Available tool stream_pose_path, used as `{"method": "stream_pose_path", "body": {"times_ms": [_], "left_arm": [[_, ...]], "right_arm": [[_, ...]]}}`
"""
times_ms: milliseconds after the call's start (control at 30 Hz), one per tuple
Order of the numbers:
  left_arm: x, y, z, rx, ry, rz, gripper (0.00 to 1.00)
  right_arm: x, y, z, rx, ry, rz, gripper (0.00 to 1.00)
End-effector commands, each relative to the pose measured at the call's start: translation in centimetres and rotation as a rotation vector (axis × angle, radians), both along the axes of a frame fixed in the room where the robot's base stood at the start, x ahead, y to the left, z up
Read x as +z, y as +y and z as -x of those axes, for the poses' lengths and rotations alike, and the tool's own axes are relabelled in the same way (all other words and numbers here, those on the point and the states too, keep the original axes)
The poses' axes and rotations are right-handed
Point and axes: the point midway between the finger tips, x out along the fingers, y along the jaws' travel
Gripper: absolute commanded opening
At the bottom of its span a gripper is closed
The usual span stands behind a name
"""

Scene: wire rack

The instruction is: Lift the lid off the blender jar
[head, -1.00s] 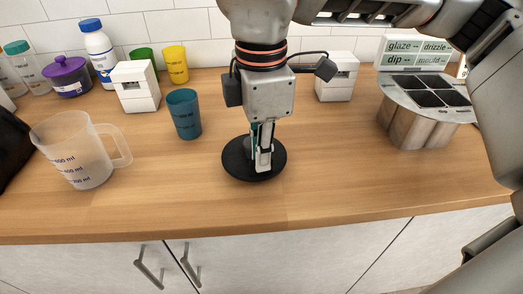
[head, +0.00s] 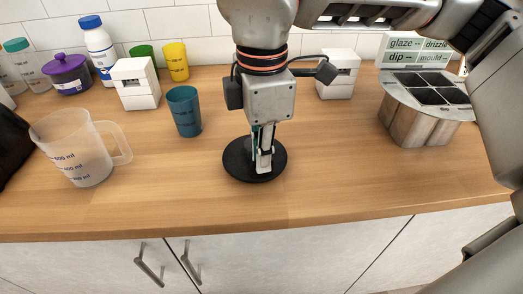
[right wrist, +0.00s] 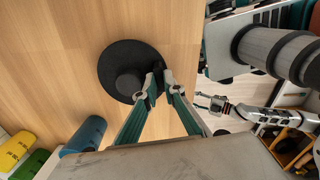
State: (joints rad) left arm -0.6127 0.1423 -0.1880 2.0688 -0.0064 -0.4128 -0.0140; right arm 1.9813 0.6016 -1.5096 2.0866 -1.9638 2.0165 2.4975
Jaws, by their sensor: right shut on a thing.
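A round black lid (head: 237,168) with a raised knob (right wrist: 128,84) lies flat over the counter. I cannot tell whether it touches the wood, and no jar shows under it. My right gripper (head: 263,165) points down at the lid's front part and is shut; in the right wrist view its fingertips (right wrist: 164,80) meet at the lid's rim, beside the knob. A clear jug (head: 75,150) with a handle and ml marks stands at the left, open on top. My left gripper (right wrist: 212,103) is small in the right wrist view, off the counter, its fingers apart and empty.
A blue cup (head: 184,112) stands behind the lid to the left. A divided metal container (head: 418,118) is at right. The counter's front strip is clear.

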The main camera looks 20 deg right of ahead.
Motion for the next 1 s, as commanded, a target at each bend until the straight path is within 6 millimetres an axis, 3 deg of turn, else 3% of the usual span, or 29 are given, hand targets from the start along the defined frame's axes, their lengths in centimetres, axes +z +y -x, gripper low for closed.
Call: {"method": "stream_pose_path", "body": {"times_ms": [700,733,800,1000], "left_arm": [[-0.41,0.02,0.21,0.000,0.006,0.000,0.40],[-0.41,0.02,0.21,0.000,0.006,0.000,0.40],[-0.40,0.03,0.20,0.000,0.006,0.000,0.40],[-0.40,0.03,0.20,0.000,0.005,0.000,0.40]], "right_arm": [[-0.89,0.00,-0.02,-0.001,-0.001,-0.001,0.00],[-0.89,0.00,-0.02,-0.001,-0.001,0.000,0.17],[-0.89,0.00,-0.02,-0.001,-0.001,0.000,0.28],[-0.89,0.00,-0.02,-0.001,-0.001,0.000,0.28]]}}
